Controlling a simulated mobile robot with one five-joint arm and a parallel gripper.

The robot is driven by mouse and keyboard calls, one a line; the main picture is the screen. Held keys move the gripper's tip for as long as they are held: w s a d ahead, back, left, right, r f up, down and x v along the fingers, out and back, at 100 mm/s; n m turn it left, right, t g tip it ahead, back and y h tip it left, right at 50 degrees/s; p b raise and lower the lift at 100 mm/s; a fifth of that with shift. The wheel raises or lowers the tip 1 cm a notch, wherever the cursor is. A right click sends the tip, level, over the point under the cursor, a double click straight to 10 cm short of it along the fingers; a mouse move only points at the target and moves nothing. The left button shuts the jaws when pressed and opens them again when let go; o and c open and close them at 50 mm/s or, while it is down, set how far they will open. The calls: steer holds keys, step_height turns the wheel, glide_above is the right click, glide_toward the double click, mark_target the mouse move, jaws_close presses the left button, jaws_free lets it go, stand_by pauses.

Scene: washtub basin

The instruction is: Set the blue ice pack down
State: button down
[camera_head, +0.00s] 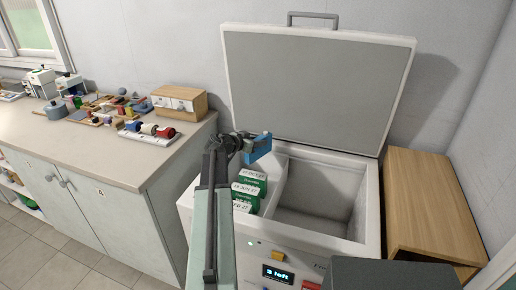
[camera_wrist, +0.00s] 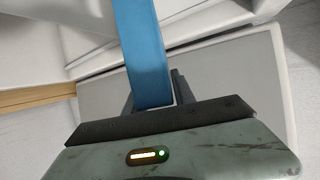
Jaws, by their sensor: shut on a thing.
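The blue ice pack (camera_head: 258,147) is in my gripper (camera_head: 243,147), held in the air above the back left part of the open chest freezer (camera_head: 369,205). In the wrist view the pack (camera_wrist: 142,50) rises as a blue slab from between the jaws of my gripper (camera_wrist: 152,105). My gripper is shut on it, and the fingers are partly hidden behind the pack and the gripper body. The freezer has a narrow left compartment with green and white labelled packs (camera_head: 249,188) and a wide right compartment (camera_head: 318,190) that looks empty where visible.
The freezer's lid (camera_head: 315,85) stands open behind. A wooden box (camera_head: 432,205) is close on the right. On the left, a counter (camera_head: 105,150) holds a small drawer box (camera_head: 180,103), a rack of rolls (camera_head: 150,131) and several small items. A display on the freezer's front (camera_head: 278,273) reads "3 left".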

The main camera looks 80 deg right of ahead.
steer(key=shift+d, duration=0.75)
step_height(320, 180, down, 4)
steer(key=b, duration=0.4)
steer(key=shift+a, duration=0.15)
steer(key=c, duration=1)
jaws_free()
steer(key=shift+c, duration=0.2)
steer(key=shift+r, duration=0.25)
steer(key=p+v, duration=0.5)
steer(key=v, duration=0.7)
